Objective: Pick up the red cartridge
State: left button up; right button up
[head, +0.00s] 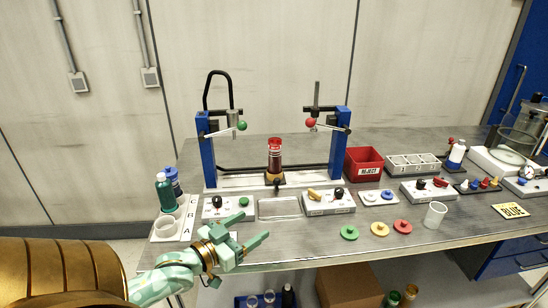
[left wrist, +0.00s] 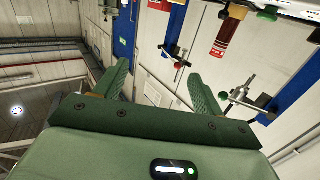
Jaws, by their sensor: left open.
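The red cartridge (head: 275,158) stands upright in the middle of the pump stand, on a tan and dark fitting. It has a red cap and a pale label band. It also shows, upside down, near the top of the left wrist view (left wrist: 226,36). My left gripper (head: 252,228) is open and empty over the front left of the bench, left of and nearer than the cartridge, well apart from it. Its spread fingers show in the left wrist view (left wrist: 158,68) with nothing between them. My right gripper is not in view.
Blue posts (head: 207,160) with lever arms flank the cartridge. Low switch boxes (head: 329,203) and a clear tray (head: 279,209) lie in front. Green and blue bottles (head: 166,194) stand at left. A red reject bin (head: 364,163) stands right. The bench's front edge is mostly clear.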

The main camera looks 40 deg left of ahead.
aim_at(275, 159)
jog(key=i+j, duration=0.25)
jog(key=j, duration=0.15)
jog(key=i+j, duration=0.2)
jog(key=j, duration=0.15)
jog(key=i+j, duration=0.25)
jog(key=j, duration=0.15)
